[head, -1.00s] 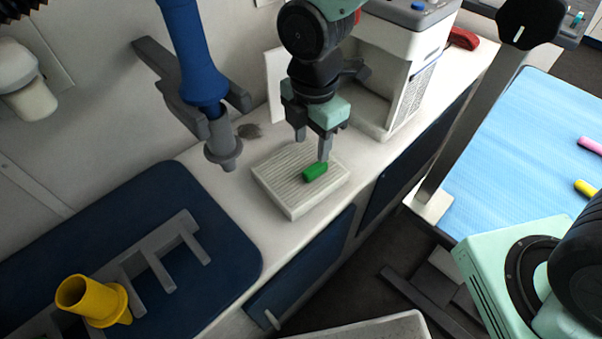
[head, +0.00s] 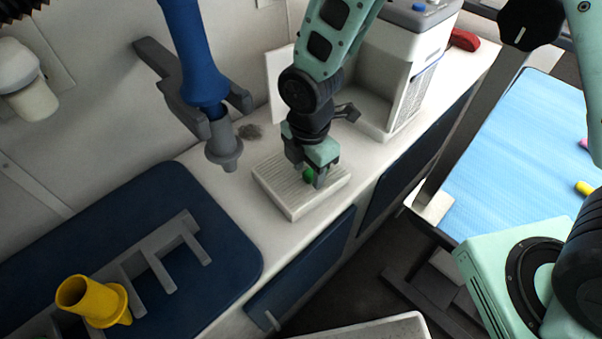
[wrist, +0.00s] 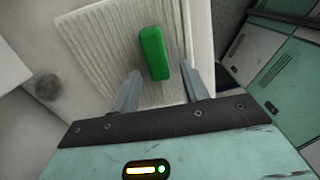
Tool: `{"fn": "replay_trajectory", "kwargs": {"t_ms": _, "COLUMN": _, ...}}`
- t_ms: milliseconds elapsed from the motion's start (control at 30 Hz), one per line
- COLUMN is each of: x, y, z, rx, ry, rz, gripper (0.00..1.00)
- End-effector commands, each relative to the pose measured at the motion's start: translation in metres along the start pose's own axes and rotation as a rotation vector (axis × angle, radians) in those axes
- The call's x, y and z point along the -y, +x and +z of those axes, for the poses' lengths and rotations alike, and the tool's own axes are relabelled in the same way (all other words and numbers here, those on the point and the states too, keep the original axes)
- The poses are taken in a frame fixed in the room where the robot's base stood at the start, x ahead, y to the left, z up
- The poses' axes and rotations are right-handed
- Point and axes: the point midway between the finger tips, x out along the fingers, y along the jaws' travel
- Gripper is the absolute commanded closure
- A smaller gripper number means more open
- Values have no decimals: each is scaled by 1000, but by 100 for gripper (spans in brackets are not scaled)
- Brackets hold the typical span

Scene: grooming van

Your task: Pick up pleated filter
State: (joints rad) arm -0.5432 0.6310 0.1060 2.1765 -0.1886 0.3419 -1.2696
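The pleated filter (head: 278,188) is a flat, off-white, ribbed block lying on the white counter. It also shows in the wrist view (wrist: 95,40), where it fills much of the upper middle. A green block (wrist: 154,53) lies on top of the filter; in the head view the green block (head: 308,174) is mostly hidden by my gripper. My gripper (head: 312,178) is low over the filter's right part. In the wrist view my gripper's fingers (wrist: 160,88) are apart, with the green block's near end between or just beyond their tips. I see no contact.
A white machine (head: 405,75) stands behind on the counter. A blue hose nozzle (head: 222,145) hangs in a grey holder at the left. A navy mat (head: 215,225) carries a grey rack (head: 150,262) and a yellow nozzle (head: 92,300).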

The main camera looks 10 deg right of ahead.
Motion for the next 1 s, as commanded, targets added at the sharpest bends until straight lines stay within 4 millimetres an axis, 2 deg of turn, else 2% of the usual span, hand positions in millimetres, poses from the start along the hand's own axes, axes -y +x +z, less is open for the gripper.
{"fn": "replay_trajectory", "kwargs": {"t_ms": 33, "x": 0, "y": 0, "z": 0, "rx": 0, "ry": 0, "rz": 0, "gripper": 69}}
{"fn": "replay_trajectory", "kwargs": {"t_ms": 133, "x": 0, "y": 0, "z": 0, "rx": 0, "ry": 0, "rz": 0, "gripper": 97}}
{"fn": "replay_trajectory", "kwargs": {"t_ms": 167, "x": 0, "y": 0, "z": 0, "rx": 0, "ry": 0, "rz": 0, "gripper": 100}}
{"fn": "replay_trajectory", "kwargs": {"t_ms": 433, "x": 0, "y": -2, "z": 0, "rx": 0, "ry": 0, "rz": 1, "gripper": 100}}
{"fn": "replay_trajectory", "kwargs": {"t_ms": 533, "x": -1, "y": -9, "z": 0, "rx": -1, "ry": 1, "rz": 2, "gripper": 100}}
{"fn": "replay_trajectory", "kwargs": {"t_ms": 900, "x": -1, "y": -77, "z": 0, "rx": -1, "ry": 2, "rz": 4, "gripper": 100}}
{"fn": "replay_trajectory", "kwargs": {"t_ms": 1000, "x": -1, "y": -90, "z": 0, "rx": -1, "ry": 3, "rz": 3, "gripper": 100}}
